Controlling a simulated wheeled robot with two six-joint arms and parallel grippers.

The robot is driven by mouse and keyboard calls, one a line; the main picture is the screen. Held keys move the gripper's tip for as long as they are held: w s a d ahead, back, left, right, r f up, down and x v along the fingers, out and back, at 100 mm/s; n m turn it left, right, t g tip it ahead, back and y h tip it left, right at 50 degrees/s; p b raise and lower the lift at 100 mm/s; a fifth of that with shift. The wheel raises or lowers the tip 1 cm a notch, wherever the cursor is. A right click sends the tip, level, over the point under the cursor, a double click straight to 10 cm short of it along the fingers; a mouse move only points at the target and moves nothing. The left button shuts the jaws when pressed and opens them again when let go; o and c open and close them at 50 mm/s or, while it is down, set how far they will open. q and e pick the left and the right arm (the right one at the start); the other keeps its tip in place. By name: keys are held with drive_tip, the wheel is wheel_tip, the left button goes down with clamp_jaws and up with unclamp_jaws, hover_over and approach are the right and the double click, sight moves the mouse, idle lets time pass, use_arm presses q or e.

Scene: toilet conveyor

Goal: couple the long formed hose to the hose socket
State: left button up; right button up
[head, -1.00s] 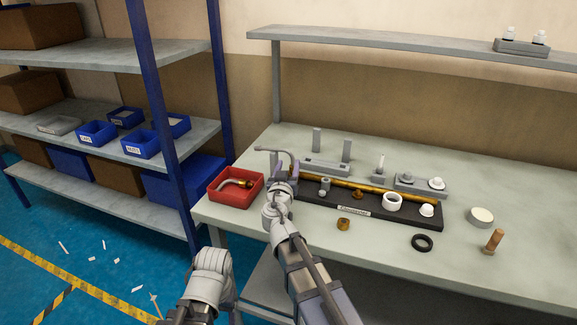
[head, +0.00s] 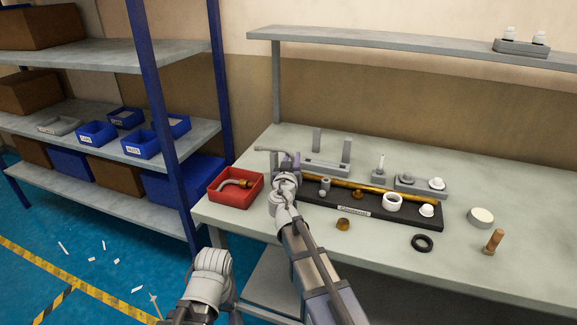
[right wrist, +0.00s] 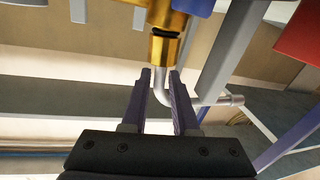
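The long formed hose (head: 265,149) is a grey bent tube above the back-left end of the dark tray, its free end pointing left. In the right wrist view the hose (right wrist: 160,92) runs into a gold fitting (right wrist: 166,28) with a dark ring and bends away behind one finger. I cannot tell whether this fitting is the hose socket. My right gripper (right wrist: 160,75) has its fingers apart on either side of the hose; firm contact is not visible. In the head view the right gripper (head: 287,160) partly hides the hose. My left gripper (head: 212,262) is low in front of the bench, its fingers hidden.
A red bin (head: 219,200) with a gold-ended hose stands left of the dark tray (head: 395,220). A gold tube (head: 370,192) lies along the tray. A grey upright rack (head: 325,165) stands behind.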

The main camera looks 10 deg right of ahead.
clamp_jaws()
drive_tip(key=shift+r, duration=0.1)
idle(0.4)
wheel_tip(320, 180, up, 10)
drive_tip(key=p, duration=1)
